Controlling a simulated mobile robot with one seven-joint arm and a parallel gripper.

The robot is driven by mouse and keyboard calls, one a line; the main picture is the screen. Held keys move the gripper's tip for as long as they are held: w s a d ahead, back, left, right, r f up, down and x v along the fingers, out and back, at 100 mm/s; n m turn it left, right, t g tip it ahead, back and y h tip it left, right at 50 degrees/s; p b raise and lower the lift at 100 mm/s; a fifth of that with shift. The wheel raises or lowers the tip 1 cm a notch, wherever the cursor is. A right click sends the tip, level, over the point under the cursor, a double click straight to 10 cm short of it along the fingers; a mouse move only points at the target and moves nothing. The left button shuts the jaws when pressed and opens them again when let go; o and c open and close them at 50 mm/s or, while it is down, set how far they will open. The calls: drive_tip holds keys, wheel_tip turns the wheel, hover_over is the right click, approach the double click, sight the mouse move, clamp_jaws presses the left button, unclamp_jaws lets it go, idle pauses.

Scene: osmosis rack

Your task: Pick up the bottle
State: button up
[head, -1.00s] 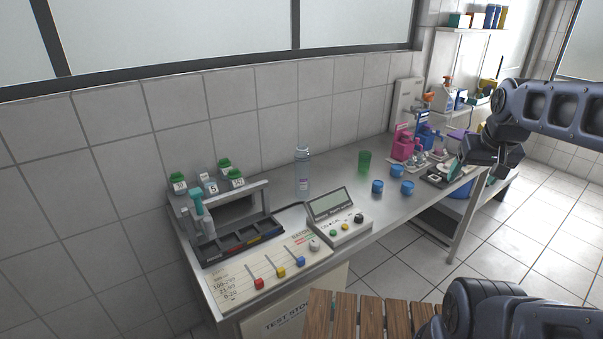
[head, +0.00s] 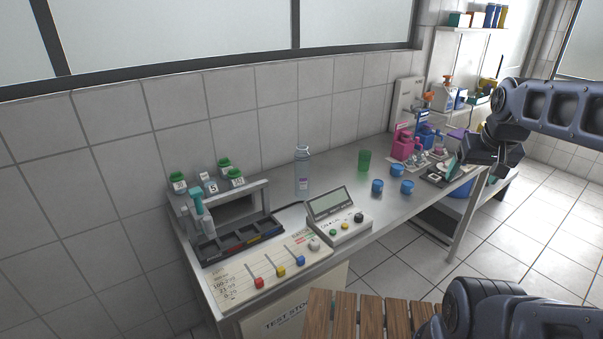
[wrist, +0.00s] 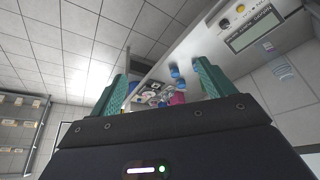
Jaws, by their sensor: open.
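A clear, see-through bottle (head: 302,172) with a small label stands upright on the metal bench near the tiled wall, behind the grey display box. It appears to show faintly in the tilted wrist view (wrist: 282,68), to the right of the fingers and apart from them.
The display box (head: 340,217) stands in front of the bottle. A rack (head: 240,240) with green-capped bottles (head: 225,167) is to the left. A wooden slatted surface (head: 345,316) is in front.

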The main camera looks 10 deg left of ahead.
drive_tip(key=w+a+r+n+g, duration=0.1)
drive_tip(key=w+a+r+n, duration=0.2)
drive_tip(key=w+a, duration=0.7)
drive_tip(key=w+a+r+n+g, duration=0.1)
drive_tip(key=w+a+r+n, duration=0.15)
drive_tip(key=w+a, duration=0.75)
drive_tip(key=n+g, duration=0.3)
drive_tip(key=n, duration=0.2)
approach(302, 152)
drive_tip(key=shift+w+d, duration=0.25)
drive_tip(key=shift+w, duration=0.75)
drive_tip(key=shift+a+f, duration=0.35)
drive_tip(key=shift+s+f, duration=0.1)
drive_tip(key=shift+f, duration=5.1)
drive_tip(key=c, duration=1.3)
